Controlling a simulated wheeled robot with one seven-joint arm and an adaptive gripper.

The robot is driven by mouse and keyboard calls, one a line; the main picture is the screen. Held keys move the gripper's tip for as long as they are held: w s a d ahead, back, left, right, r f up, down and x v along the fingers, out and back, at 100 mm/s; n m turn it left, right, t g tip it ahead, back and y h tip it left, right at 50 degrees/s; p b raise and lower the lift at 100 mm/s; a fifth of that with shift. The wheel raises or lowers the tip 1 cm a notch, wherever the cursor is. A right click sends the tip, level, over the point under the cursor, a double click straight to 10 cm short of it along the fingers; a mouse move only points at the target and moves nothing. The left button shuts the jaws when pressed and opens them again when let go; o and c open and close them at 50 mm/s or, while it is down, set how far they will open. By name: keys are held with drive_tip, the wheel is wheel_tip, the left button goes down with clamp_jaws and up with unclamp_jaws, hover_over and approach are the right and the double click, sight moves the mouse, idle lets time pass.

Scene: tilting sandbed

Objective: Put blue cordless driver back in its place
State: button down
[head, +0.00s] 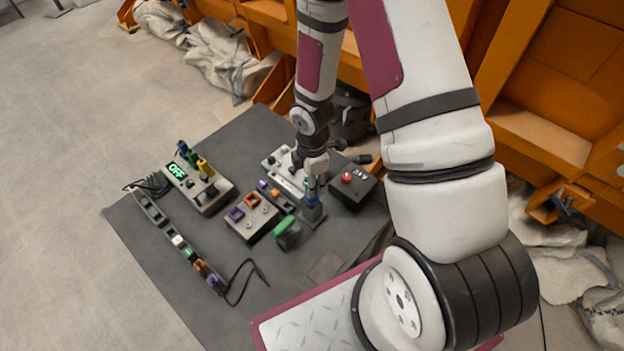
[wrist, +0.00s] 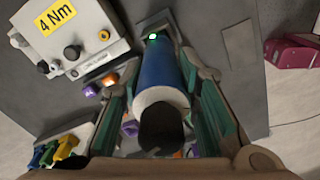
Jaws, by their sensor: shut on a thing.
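The blue cordless driver (wrist: 158,75) stands between my gripper's fingers in the wrist view, with a pale collar and a dark end towards the camera. My gripper (wrist: 160,95) is shut on its blue body. Its far end is at a small grey holder (wrist: 150,22) with a lit green light. In the head view the driver (head: 312,198) is upright under my gripper (head: 316,176), over or in the grey holder (head: 313,217) on the dark mat. My fingers partly cover it, and I cannot tell whether it is fully seated.
A box with a red button (head: 352,188) stands close on the right. A box reading "OFF" (head: 205,196) stands further left.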

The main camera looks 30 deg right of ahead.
drive_tip(key=shift+f, duration=0.4)
drive_tip(key=c, duration=1.1)
unclamp_jaws()
drive_tip(key=shift+o, duration=0.5)
drive_tip(key=o, duration=0.4)
drive_tip(key=shift+c, duration=0.2)
drive_tip(key=shift+r+p, duration=0.85)
drive_tip(key=shift+r, duration=3.1)
